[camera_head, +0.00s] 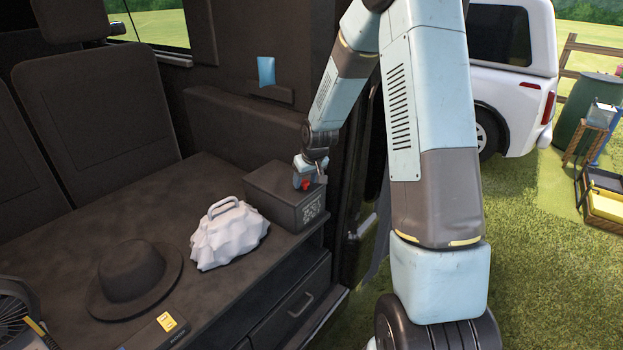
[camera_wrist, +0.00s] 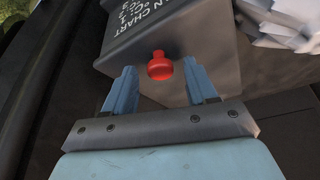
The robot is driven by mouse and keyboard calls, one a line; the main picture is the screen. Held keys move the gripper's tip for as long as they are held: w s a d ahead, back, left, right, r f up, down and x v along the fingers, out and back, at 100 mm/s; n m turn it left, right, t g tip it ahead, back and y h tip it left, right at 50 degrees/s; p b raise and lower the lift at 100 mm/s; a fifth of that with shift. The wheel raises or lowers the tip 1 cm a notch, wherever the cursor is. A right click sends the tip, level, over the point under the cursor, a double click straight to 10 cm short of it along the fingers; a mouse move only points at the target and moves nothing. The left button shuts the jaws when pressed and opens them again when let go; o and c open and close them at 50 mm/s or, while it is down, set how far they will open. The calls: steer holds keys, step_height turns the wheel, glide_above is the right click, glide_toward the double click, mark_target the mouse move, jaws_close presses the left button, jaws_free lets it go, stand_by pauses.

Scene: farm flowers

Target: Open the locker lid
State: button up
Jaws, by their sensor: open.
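The locker is a dark grey box (camera_head: 276,205) at the right edge of the dark counter, with its lid shut on top. A red knob (camera_wrist: 160,66) shows in the wrist view between and just beyond my fingertips; the head view shows it too (camera_head: 305,185), at my gripper. My gripper (camera_wrist: 160,82) has its two blue fingers apart, one on each side of the knob, with a gap visible. In the head view my gripper (camera_head: 304,181) is over the box top near its right side. White lettering shows on one box face.
A crumpled white bag-like object (camera_head: 228,236) sits left of the box, and a dark hat (camera_head: 134,279) lies further left. A drawer with a handle (camera_head: 300,305) is below the counter. The dark vehicle wall stands close behind the box.

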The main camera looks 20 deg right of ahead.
jaws_close()
stand_by(0.6)
